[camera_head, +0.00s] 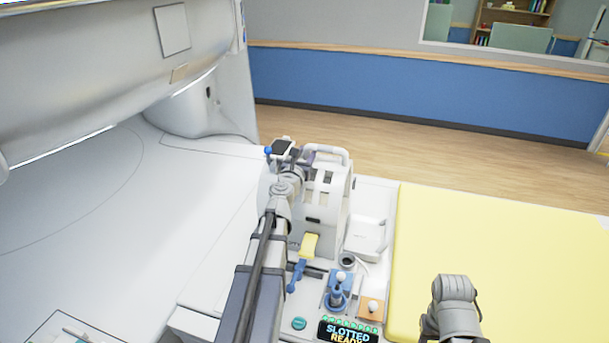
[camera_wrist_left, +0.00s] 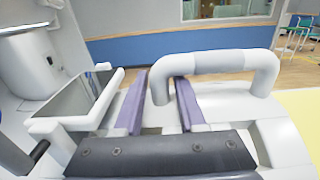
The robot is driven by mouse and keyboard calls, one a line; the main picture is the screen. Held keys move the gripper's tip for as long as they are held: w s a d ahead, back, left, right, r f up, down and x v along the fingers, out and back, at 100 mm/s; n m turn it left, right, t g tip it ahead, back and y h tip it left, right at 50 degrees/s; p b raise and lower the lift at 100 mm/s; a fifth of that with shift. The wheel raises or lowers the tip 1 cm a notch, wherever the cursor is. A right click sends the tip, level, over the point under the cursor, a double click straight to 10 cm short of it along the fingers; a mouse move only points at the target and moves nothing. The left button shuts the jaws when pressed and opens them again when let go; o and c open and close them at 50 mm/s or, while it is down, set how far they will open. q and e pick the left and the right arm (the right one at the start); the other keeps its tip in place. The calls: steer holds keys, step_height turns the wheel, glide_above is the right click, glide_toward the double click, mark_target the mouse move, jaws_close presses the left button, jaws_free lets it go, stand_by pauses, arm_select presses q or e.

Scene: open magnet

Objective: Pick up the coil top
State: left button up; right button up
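The coil top (camera_head: 325,197) is a white curved shell with dark slots and a raised white handle (camera_head: 331,151), standing on the table beside the yellow pad. My left gripper (camera_head: 306,156) is over its left side at the handle, and my forearm hides part of the shell. In the left wrist view, the two purple fingers of the left gripper (camera_wrist_left: 161,76) are spread apart, one on each side of the handle's (camera_wrist_left: 208,62) left post. No grip on it shows. Part of my right arm is at the lower right of the head view; its fingers do not show.
A yellow pad (camera_head: 500,260) lies to the right. A small white box (camera_head: 366,238), a yellow-and-blue tool (camera_head: 308,247), a blue fixture (camera_head: 339,290) and a "SLOTTED READY" display (camera_head: 347,333) sit near the coil. The large white scanner (camera_head: 90,80) stands at the left.

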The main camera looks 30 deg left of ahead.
arm_select(q)
jaws_close()
stand_by(1.0)
